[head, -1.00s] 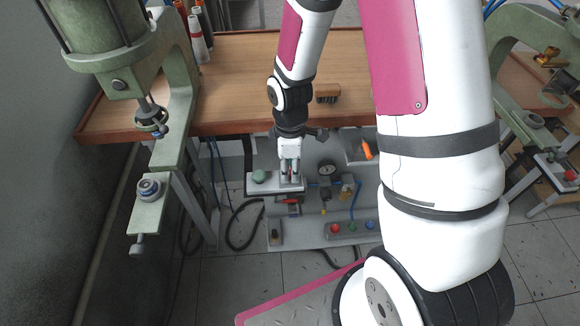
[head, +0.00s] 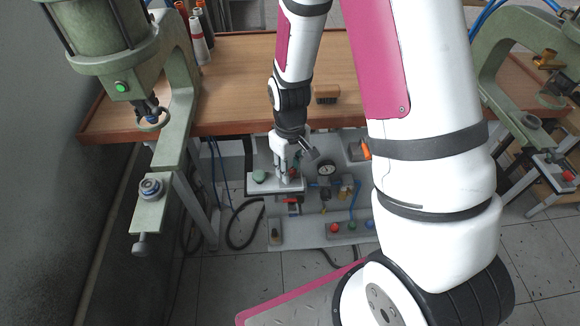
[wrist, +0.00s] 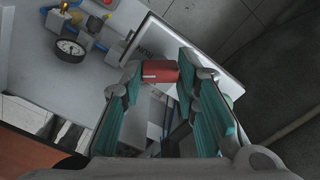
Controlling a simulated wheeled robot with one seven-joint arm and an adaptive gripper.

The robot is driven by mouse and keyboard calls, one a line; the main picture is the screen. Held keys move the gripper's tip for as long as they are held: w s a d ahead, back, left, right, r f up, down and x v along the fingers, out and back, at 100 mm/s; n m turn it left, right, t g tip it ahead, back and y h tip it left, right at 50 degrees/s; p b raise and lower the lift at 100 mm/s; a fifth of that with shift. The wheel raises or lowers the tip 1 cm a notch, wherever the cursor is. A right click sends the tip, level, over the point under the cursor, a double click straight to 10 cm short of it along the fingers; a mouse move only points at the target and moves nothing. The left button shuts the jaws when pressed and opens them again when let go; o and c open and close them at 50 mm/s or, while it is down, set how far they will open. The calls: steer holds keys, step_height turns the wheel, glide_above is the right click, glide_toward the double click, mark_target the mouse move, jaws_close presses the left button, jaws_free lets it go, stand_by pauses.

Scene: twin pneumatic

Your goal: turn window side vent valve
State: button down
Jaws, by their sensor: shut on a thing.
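A red valve handle (wrist: 158,72) lies between my fingertips in the wrist view. My gripper (wrist: 155,80) is shut on it with its teal-padded fingers at both sides. In the head view my gripper (head: 287,178) points down at the grey panel under the bench. The fingers hide most of the handle there. A red part (head: 292,201) shows just below them. The valve body is mostly hidden by my fingers.
A round gauge (head: 326,168) is right of my gripper, also in the wrist view (wrist: 69,48). A button box (head: 350,227) stands lower right. The wooden bench (head: 235,75) overhangs behind. Green presses stand left (head: 175,155) and right (head: 490,75).

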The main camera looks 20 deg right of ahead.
mark_target(290, 171)
steer(key=m+p, duration=0.1)
steer(key=m, duration=0.6)
stand_by(0.6)
steer(key=c, duration=1.2)
jaws_free()
steer(key=shift+c, duration=0.2)
step_height(290, 171, up, 12)
